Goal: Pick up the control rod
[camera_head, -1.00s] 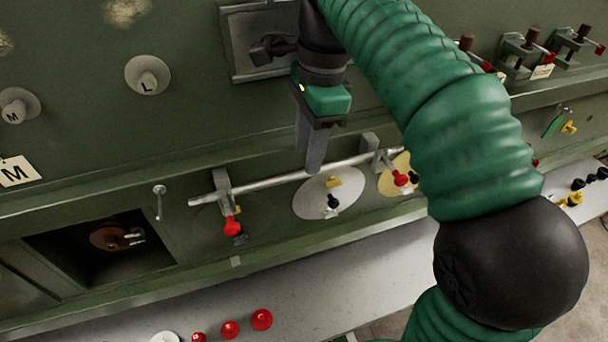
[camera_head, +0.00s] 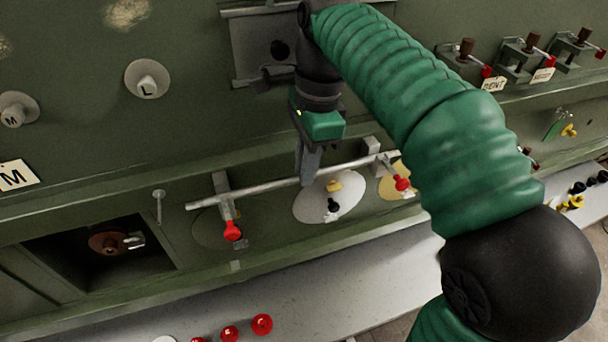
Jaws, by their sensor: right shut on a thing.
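The control rod (camera_head: 262,188) is a long pale metal bar running along the lower ledge of the green fuselage panel. It lies across a left bracket (camera_head: 222,187) and a right bracket (camera_head: 371,148). My right gripper (camera_head: 307,178) comes down from above and is shut on the rod near its middle. The fingertips partly hide the rod there. My left gripper is not in view.
Red-handled clamps hang at the left bracket (camera_head: 233,231) and at the right bracket (camera_head: 402,184). A white oval patch (camera_head: 312,206) with a yellow and black fitting sits below the rod. Red knobs (camera_head: 262,324) stand on the pale shelf (camera_head: 330,275) in front.

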